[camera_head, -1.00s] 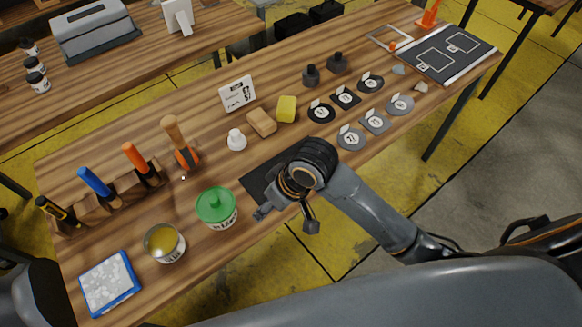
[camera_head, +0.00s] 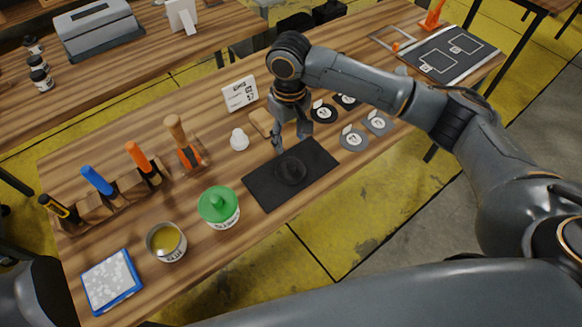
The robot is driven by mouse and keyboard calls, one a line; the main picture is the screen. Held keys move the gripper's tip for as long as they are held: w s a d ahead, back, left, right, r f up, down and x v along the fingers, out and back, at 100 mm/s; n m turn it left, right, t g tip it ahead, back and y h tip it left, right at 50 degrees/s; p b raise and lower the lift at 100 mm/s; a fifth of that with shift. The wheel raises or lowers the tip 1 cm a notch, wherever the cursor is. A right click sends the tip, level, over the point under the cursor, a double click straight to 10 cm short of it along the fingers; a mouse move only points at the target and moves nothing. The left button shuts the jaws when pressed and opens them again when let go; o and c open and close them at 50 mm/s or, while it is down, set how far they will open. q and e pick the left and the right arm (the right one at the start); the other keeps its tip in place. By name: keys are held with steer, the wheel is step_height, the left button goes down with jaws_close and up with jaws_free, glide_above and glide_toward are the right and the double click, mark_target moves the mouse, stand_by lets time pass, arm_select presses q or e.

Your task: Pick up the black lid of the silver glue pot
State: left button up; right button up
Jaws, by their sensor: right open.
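The silver glue pot (camera_head: 166,242) stands open at the front left of the table, with yellow glue showing inside. A round black lid with a raised knob (camera_head: 291,169) lies on a black mat (camera_head: 262,190) near the table's middle. It is dark on dark, so its edge is hard to see. My right gripper (camera_head: 291,143) points down just behind the lid, with its fingers apart and nothing between them. I cannot tell its exact height above the mat. My left gripper is out of view.
A pot with a green lid (camera_head: 218,206) stands between the glue pot and the mat. A white bottle (camera_head: 239,140) and a tan block (camera_head: 261,122) are left of the right gripper. A tool rack (camera_head: 131,188) and a blue-edged tray (camera_head: 111,282) are at left. Round patches lie to the right.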

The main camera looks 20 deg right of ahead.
glide_above(291, 165)
step_height(291, 165, down, 6)
steer(key=shift+a+f, duration=0.1)
steer(key=shift+a, duration=0.05)
step_height(291, 165, down, 4)
steer(key=shift+f+p, duration=0.15)
steer(key=shift+p, duration=0.7)
steer(key=shift+f, duration=0.45)
steer(key=c, duration=1)
